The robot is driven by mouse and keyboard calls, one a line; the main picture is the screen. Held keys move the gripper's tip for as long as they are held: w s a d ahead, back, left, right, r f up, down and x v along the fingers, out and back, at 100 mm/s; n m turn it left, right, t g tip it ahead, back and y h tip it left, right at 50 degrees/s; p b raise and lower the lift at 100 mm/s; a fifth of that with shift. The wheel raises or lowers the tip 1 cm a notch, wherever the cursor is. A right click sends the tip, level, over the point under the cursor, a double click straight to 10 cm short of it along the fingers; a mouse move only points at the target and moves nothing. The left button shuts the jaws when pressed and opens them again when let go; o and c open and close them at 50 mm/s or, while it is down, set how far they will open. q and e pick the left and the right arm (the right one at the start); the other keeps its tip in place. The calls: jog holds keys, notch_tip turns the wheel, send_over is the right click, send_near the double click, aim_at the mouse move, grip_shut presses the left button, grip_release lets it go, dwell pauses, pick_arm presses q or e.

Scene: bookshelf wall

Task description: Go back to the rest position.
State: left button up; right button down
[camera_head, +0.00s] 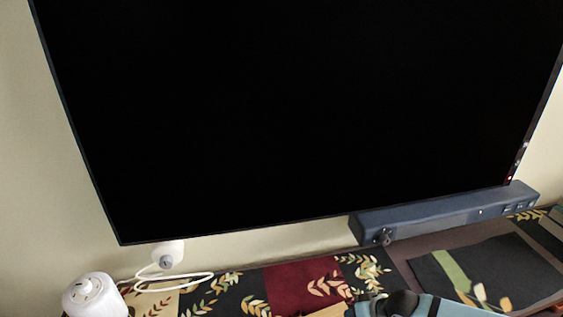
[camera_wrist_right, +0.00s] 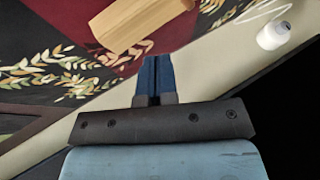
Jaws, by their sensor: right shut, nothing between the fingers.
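My right gripper (camera_wrist_right: 154,68) is shut in the right wrist view, its two blue fingers side by side with nothing between them. It is above the patterned runner, and a wooden block (camera_wrist_right: 138,20) lies just beyond the fingertips; I cannot tell the gap. In the head view, a light-blue and black part of my right arm shows at the bottom edge, and the fingers are not clear there. My left gripper is not in view.
A large black screen (camera_head: 300,110) fills most of the head view. A dark blue bar (camera_head: 445,212) lies below it. A white round device (camera_head: 95,295) with a cable stands at the lower left, on or beside the leaf-patterned runner (camera_head: 295,284). A dark leaf-patterned mat (camera_head: 500,268) lies at the right.

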jog(key=s+a+r+n+t+y+p, duration=0.2)
jog(key=s+a+r+t+p, duration=0.15)
jog(key=s+a, duration=0.65)
jog(key=s+d+t+h+p, duration=0.2)
jog(key=s+d+t+h, duration=0.1)
jog(key=s+d, duration=0.5)
jog(key=shift+s+f+h, duration=0.35)
jog(key=shift+s+h, duration=0.4)
jog(key=shift+h, duration=0.05)
